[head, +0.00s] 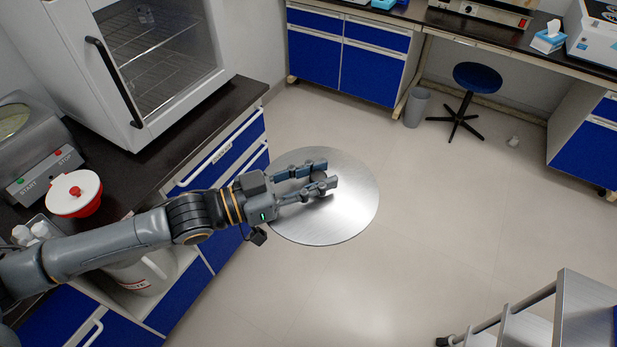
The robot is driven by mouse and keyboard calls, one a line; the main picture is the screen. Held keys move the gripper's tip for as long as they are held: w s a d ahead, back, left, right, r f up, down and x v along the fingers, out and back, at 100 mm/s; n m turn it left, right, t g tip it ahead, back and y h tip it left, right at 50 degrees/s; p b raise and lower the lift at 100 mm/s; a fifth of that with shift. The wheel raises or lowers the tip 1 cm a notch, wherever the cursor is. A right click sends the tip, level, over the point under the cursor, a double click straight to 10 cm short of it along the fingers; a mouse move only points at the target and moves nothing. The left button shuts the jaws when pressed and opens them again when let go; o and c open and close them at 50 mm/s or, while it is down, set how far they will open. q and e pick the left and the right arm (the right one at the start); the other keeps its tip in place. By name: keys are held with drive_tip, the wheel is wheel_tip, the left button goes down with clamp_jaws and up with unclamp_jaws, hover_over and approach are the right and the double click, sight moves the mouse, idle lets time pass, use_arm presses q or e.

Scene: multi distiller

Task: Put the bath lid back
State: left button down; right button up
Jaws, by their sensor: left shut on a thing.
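The bath lid (350,215) is a large round brushed-metal disc in the middle of the head view. My left gripper (328,173) reaches over it from the left and is shut on a small knob near its centre. The lid is held out past the edge of the left counter, above the floor. The bath (28,140) is a metal unit with a round open top and START and STOP buttons, on the left counter at the left picture edge. Part of it is cut off. My right gripper is not in view.
A white oven-like cabinet (85,70) with a glass door stands behind the bath on the dark counter (225,105). A red and white lidded vessel (74,195) stands in front of the bath. A metal cart (575,310) is at lower right. The floor between is clear.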

use_arm(q)
drive_tip(key=shift+w+d+r+g, duration=0.1)
drive_tip(key=shift+r+g, duration=0.05)
drive_tip(key=shift+g, duration=0.15)
drive_tip(key=shift+m+h, duration=0.3)
drive_tip(key=shift+m, duration=0.1)
drive_tip(key=shift+g, duration=0.4)
drive_tip(key=shift+a+m+g+h, duration=0.6)
drive_tip(key=shift+a+m+g, duration=0.5)
drive_tip(key=shift+g, duration=0.4)
drive_tip(key=shift+s+a+m+g, duration=0.25)
drive_tip(key=shift+m+g, duration=0.2)
drive_tip(key=shift+g, duration=0.25)
drive_tip(key=shift+s+a+m+g, duration=0.2)
drive_tip(key=shift+m+g, duration=0.25)
drive_tip(key=shift+g, duration=0.25)
